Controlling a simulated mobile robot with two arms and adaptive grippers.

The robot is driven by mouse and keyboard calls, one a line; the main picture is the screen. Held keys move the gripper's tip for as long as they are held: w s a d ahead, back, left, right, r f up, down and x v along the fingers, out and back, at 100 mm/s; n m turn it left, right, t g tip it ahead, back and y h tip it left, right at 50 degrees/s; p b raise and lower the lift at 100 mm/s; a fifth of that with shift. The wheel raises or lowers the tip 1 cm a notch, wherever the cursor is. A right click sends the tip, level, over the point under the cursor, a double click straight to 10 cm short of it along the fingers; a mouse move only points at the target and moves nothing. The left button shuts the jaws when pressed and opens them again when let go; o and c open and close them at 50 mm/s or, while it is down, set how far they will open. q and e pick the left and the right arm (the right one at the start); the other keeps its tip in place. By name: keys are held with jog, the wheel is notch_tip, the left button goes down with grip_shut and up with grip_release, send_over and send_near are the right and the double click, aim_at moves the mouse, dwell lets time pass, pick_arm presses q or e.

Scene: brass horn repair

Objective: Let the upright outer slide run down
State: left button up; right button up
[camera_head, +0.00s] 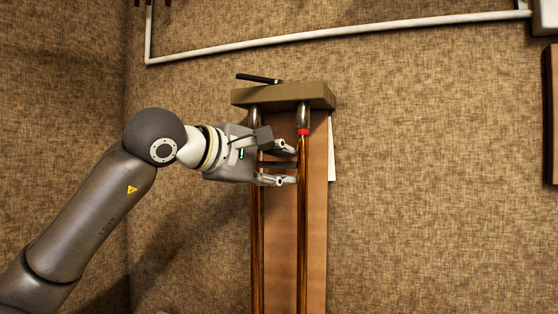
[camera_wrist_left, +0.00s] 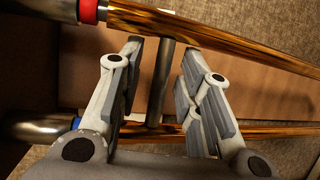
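The upright outer slide has two long brass tubes (camera_head: 303,215) hanging in front of a wooden board. A grey cross brace (camera_wrist_left: 161,85) joins the tubes below their upper ends. A red band (camera_head: 303,132) marks the right tube; a blue band shows on the other in the left wrist view (camera_wrist_left: 76,123). My left gripper (camera_head: 284,164) reaches in from the left near the top of the slide. Its fingers are open, one on each side of the brace, with a gap visible on both sides. My right gripper is in neither view.
An olive block (camera_head: 285,96) caps the board (camera_head: 316,240), with a dark rod (camera_head: 258,78) on top. Silver tubes (camera_head: 303,114) come down from the block into the slide's upper ends. A white pipe (camera_head: 330,34) runs along the wall. The space right of the board looks clear.

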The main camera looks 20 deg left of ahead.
pick_arm(q)
grip_shut()
jog(key=shift+f, duration=0.1)
notch_tip(320, 180, down, 3)
jog(key=b, duration=0.3)
jog(key=shift+f, duration=0.1)
dwell(0.3)
grip_release()
